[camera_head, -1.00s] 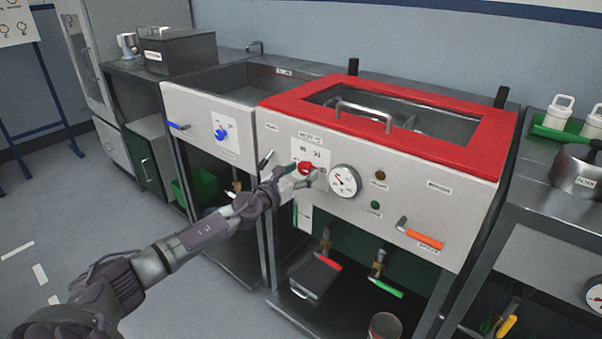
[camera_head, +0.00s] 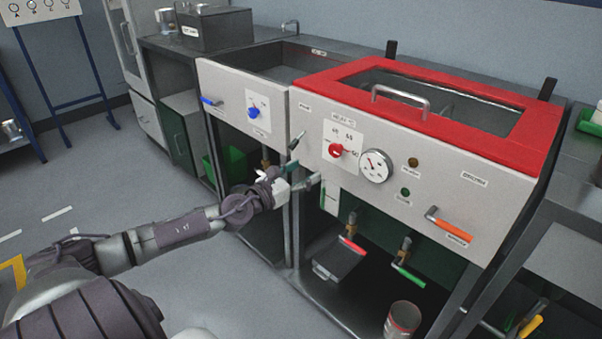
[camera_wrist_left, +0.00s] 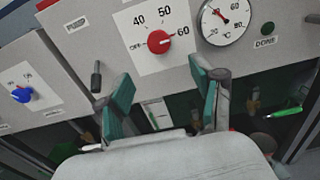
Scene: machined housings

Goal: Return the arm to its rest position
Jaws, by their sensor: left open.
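My left gripper (camera_head: 304,162) is open and empty in front of the white panel of the red-rimmed tank, below and left of the red knob (camera_head: 336,150). In the left wrist view its two green-padded fingers (camera_wrist_left: 160,92) stand wide apart, and the red knob (camera_wrist_left: 159,41) shows beyond them, clear of both. The knob's pointer side is toward the 60 mark. My left arm (camera_head: 180,232) reaches in from the lower left. My right gripper does not show.
The red-rimmed tank lid (camera_head: 345,78) has a metal handle. A round gauge (camera_head: 376,165), an orange-handled lever (camera_head: 450,226) and a blue knob (camera_head: 253,112) are on the front panels. A can (camera_head: 402,320) and a dark tray (camera_head: 338,262) are below. Open floor lies at left.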

